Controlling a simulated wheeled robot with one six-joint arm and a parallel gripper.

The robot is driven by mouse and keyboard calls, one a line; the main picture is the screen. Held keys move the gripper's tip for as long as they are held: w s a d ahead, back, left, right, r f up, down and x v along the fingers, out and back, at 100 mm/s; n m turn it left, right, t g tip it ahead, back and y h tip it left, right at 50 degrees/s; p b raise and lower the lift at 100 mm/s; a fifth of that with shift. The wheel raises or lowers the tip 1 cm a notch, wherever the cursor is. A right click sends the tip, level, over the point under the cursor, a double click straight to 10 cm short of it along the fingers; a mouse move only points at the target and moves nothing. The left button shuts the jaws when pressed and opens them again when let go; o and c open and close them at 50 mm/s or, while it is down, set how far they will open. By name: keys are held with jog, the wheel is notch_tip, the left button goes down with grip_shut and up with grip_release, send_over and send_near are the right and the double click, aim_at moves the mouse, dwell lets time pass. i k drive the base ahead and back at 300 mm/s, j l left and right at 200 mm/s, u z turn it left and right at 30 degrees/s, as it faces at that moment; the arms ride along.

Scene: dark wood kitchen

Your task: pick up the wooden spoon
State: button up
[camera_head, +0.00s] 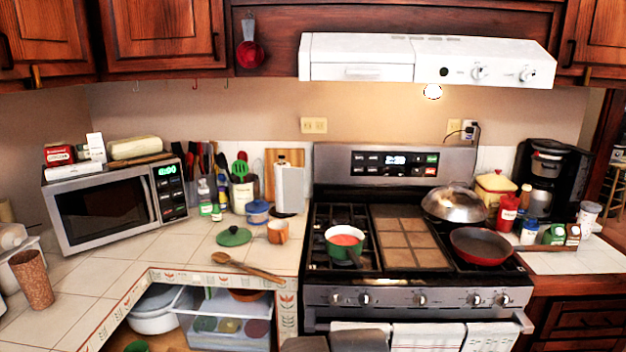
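The wooden spoon (248,267) lies flat on the white tiled counter, left of the stove. Its bowl points to the left and its handle runs right and toward the front edge of the counter. Nothing covers it. A green lid (234,236) lies just behind it, and an orange-brown mug (277,232) stands behind its handle. My gripper does not show clearly. Dark grey shapes at the bottom edge, in front of the oven, may be parts of my arm.
A microwave (112,204) and a brown tumbler (31,278) stand to the left. Open shelves with containers (227,318) lie below the counter edge. Tiles around the spoon are mostly bare.

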aim_at(221, 257)
jog(key=i, duration=0.65)
jog(key=i+l, duration=0.15)
jog(key=i, duration=0.55)
